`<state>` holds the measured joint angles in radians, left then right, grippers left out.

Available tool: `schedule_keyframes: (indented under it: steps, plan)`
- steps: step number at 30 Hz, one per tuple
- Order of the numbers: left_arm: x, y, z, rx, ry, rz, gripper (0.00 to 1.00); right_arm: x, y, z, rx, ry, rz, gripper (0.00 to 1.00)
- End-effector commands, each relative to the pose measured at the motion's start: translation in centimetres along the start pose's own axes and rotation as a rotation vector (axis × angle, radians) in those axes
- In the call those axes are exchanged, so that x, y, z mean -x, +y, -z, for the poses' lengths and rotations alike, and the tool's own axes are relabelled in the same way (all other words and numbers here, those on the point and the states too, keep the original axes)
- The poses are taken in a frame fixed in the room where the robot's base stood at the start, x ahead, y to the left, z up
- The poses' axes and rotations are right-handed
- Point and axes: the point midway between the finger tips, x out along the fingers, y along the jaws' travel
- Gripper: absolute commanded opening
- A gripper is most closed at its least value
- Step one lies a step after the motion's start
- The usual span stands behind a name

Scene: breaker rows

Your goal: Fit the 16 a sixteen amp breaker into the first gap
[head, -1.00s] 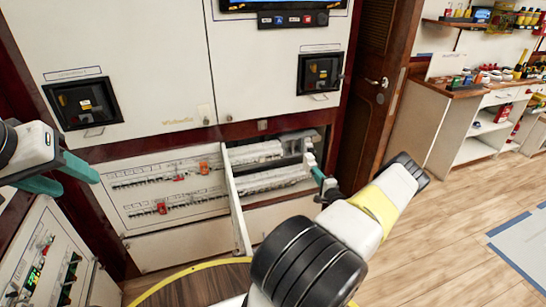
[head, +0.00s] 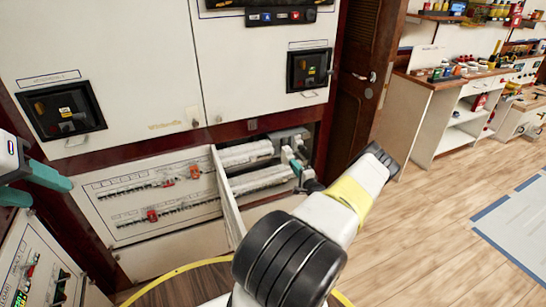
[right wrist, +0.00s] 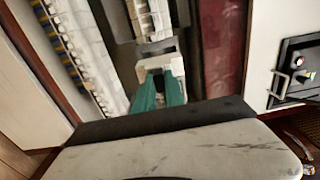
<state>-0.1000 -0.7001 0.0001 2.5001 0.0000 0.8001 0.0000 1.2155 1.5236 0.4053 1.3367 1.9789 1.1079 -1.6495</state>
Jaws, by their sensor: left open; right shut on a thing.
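My right gripper (head: 297,164) has teal fingers and reaches into the open breaker cabinet at the right end of the rows. In the right wrist view the gripper (right wrist: 160,84) is shut on a pale breaker (right wrist: 156,64), just short of a row of white modules. The breaker's label is not readable. In the head view an upper breaker row (head: 245,154) and a lower breaker row (head: 262,180) show inside the cabinet. I cannot make out the first gap. My left gripper (head: 50,190) is open and empty at the left edge, away from the cabinet.
A hinged panel (head: 228,197) stands open at the cabinet's left side. A closed panel with red-marked switches (head: 150,200) lies left of it. Another panel with coloured switches (head: 35,275) is at the lower left.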

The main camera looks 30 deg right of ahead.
Motion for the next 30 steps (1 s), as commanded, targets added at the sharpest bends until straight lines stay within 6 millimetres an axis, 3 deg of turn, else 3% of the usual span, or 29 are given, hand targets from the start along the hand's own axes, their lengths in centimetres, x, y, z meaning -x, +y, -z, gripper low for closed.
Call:
schedule_keyframes:
  steps: [12,30]
  plan:
    - [0.0,0.0,0.0,0.000,0.000,0.000,0.48,-3.5,0.0,0.0,0.000,0.000,0.001,0.00]
    - [0.0,0.0,0.0,0.000,0.000,0.000,0.48,-4.0,0.0,0.0,-0.001,0.001,0.001,0.00]
